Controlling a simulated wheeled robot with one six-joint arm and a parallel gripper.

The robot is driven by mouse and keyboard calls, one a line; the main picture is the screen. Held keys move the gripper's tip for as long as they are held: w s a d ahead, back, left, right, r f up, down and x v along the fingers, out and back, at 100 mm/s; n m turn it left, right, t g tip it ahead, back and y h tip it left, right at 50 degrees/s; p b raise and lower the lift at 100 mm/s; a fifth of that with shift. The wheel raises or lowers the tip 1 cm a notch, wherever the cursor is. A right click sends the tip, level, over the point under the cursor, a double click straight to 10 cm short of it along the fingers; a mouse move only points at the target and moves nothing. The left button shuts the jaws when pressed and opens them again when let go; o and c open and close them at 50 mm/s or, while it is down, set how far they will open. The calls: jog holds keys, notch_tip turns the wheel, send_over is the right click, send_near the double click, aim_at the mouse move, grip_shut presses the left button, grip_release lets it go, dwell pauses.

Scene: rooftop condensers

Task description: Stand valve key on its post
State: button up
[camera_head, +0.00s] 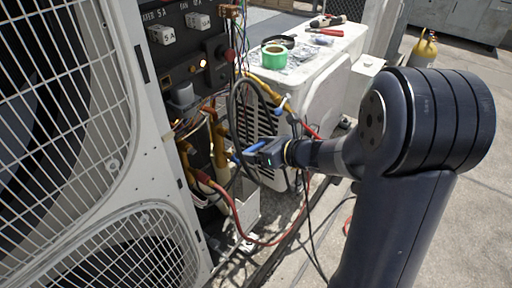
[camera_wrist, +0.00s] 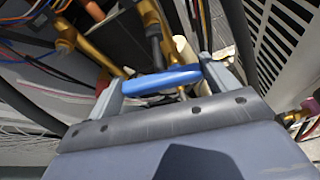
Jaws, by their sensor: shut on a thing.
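My gripper (camera_head: 252,155) reaches in from the right toward the open pipe bay of the large condenser. It is shut on a blue-handled tool, the valve key (camera_head: 257,146). In the wrist view the blue handle (camera_wrist: 162,81) lies crosswise between the two grey fingers of my gripper (camera_wrist: 163,86). The key's lower part is mostly hidden. Brass valve fittings (camera_head: 219,150) stand just left of the gripper; brass pipes (camera_wrist: 88,48) also show ahead of it in the wrist view. I cannot tell which fitting is the post, or whether the key touches it.
The large condenser's grille (camera_head: 65,90) fills the left. Red and black hoses (camera_head: 240,225) hang below the gripper. A smaller white unit (camera_head: 325,85) behind carries green tape (camera_head: 274,57) and tools. Loose wires crowd the bay. Open floor lies at the right.

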jog(key=shift+d, duration=0.15)
jog(key=shift+s+d, duration=0.8)
jog(key=shift+d, duration=0.15)
jog(key=shift+s+d+p, duration=0.15)
jog(key=shift+s+d, duration=0.5)
jog(key=shift+d, duration=0.15)
jog(key=shift+s+d+p, duration=0.15)
jog(key=shift+s+d, duration=0.45)
jog(key=shift+d, duration=0.2)
